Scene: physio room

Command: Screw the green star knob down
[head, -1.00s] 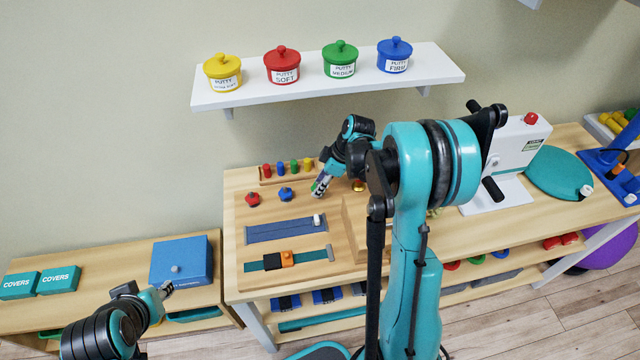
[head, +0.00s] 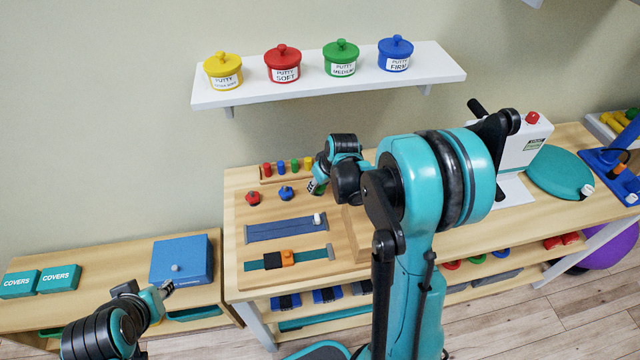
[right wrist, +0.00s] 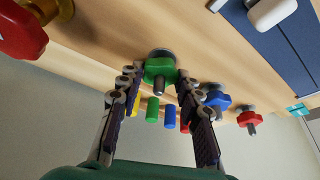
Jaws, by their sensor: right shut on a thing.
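The green star knob (right wrist: 160,70) sits on its threaded post on the wooden board in the right wrist view, between the two fingers of my right gripper (right wrist: 160,78). The fingers are shut on the knob, one on each side, and the post end sticks out of it. In the head view my right gripper (head: 318,186) points down at the board, and my wrist and arm largely hide the knob. My left gripper (head: 168,287) is at the lower left, by the blue box, away from the knob; its finger gap is too small to judge.
A red star knob (head: 253,197) and a blue star knob (head: 286,193) stand left of my right gripper. A peg rack (head: 268,177) stands behind. The putty shelf (head: 310,86) hangs above.

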